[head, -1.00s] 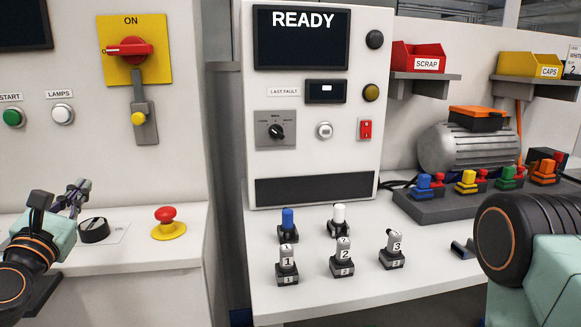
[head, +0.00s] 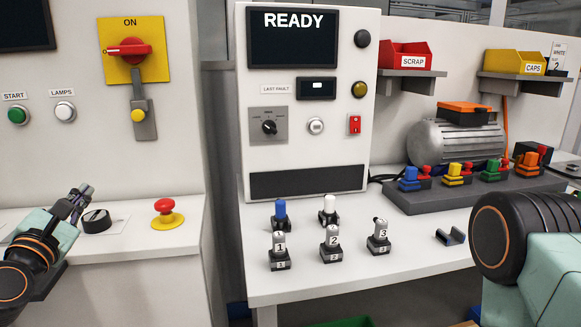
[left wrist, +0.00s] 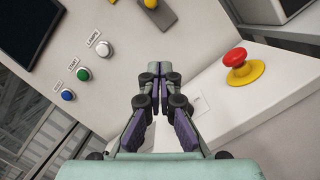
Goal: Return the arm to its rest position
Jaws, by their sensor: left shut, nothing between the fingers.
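My left gripper (head: 80,194) is at the left edge of the head view, just left of a black knob on the white console ledge. Its fingers are shut and empty. It also shows in the left wrist view (left wrist: 160,72), its closed fingertips at the centre, with the console panel and ledge behind. My right arm (head: 530,240) shows at the right edge of the head view, with a large black and mint joint. Its gripper is out of view.
A red emergency button (head: 165,212) on a yellow base is right of the black knob (head: 97,221). A READY cabinet (head: 372,110) stands behind a table with several numbered plugs (head: 331,246). A grey motor (head: 445,143) stands at right. A gap separates console and table.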

